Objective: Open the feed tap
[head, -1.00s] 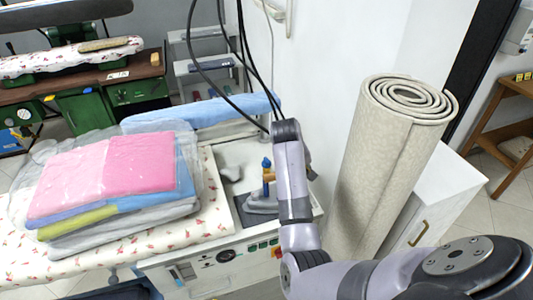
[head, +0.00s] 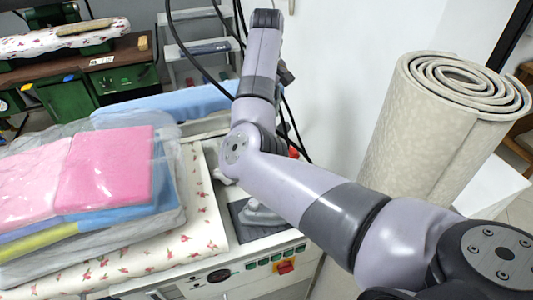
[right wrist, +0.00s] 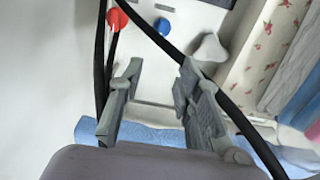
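A red round knob (right wrist: 117,20) and a blue round knob (right wrist: 163,26) stand on the pale machine top in the right wrist view; I cannot tell which is the feed tap. The red knob (head: 293,152) shows partly behind my right arm in the head view, where the blue one is hidden. My right gripper (right wrist: 160,72) is open, its two fingers apart with nothing between them. Both knobs lie beyond the fingertips, apart from them. In the head view my right arm hides most of the area round the taps. My left gripper is not in view.
Black hoses (right wrist: 101,60) run close to the fingers. A steam iron (head: 258,213) rests on the machine, beside a floral ironing board (head: 205,215) with wrapped folded laundry (head: 105,170). A rolled carpet (head: 425,130) stands at right, by a white wall (head: 340,70).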

